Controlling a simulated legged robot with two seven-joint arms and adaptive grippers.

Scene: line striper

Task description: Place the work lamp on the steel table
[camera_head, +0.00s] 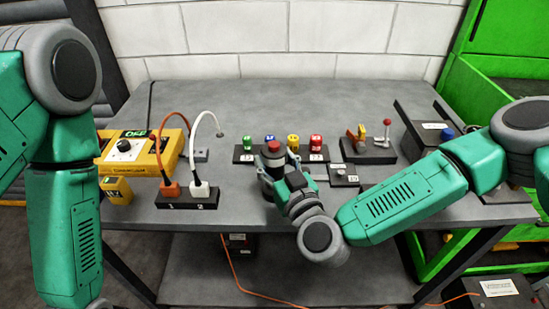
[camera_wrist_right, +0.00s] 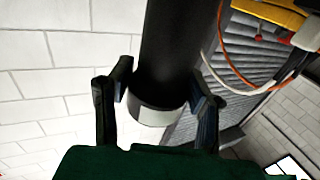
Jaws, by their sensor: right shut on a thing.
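My right gripper (camera_head: 275,172) is shut on a dark cylinder with a red top (camera_head: 273,147), which looks like the work lamp. In the right wrist view the fingers (camera_wrist_right: 158,88) stand on either side of this black cylinder (camera_wrist_right: 168,50), which has a pale band at its near end. In the head view it appears upright over the front middle of the grey steel table (camera_head: 330,100). I cannot tell whether its base touches the table. My left arm hangs at the left, and its gripper is out of view.
A yellow control box (camera_head: 135,155) and a two-socket strip (camera_head: 188,194) with orange and white plugs stand at the left. A strip with coloured knobs (camera_head: 293,140) lies behind my right gripper. Switches (camera_head: 387,132) and a dark box (camera_head: 428,135) stand right. The back is clear.

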